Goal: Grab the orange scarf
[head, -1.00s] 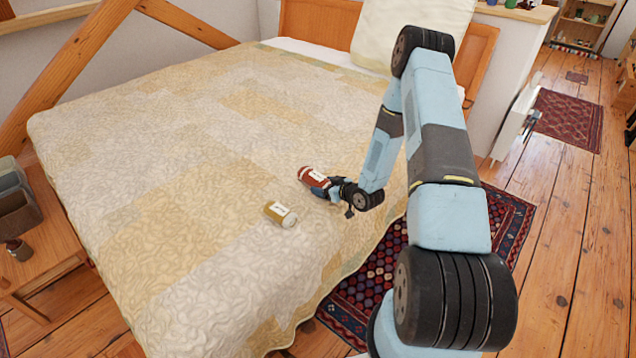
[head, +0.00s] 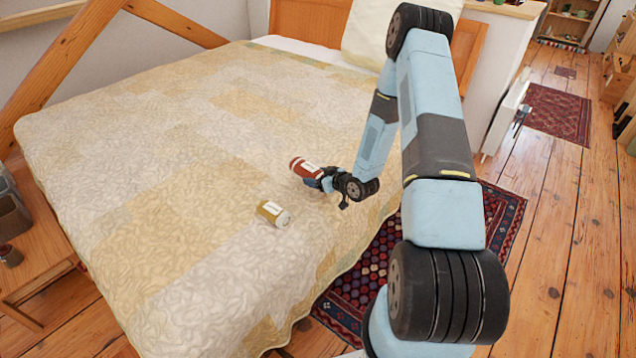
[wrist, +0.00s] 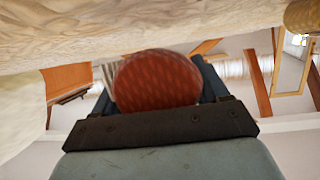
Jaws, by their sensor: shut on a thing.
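A rust-red rolled cloth (head: 302,166) with a pale label band is held by my gripper (head: 316,179) over the right part of the bed. It looks more red than orange. My gripper is shut on its near end. In the wrist view the round end of the rust-red roll (wrist: 157,82) sits between the two dark fingers. In the head view a gap under the roll is hard to judge. A second roll, mustard yellow with a pale label (head: 273,213), lies on the quilt nearer the camera, apart from my gripper.
The bed (head: 150,170) has a wide, clear patchwork quilt. A pale pillow (head: 395,30) leans at the headboard. A timber brace (head: 75,60) rises at left, above a wooden stand with grey bins (head: 15,215). A patterned rug (head: 350,290) lies on the floor beside the bed.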

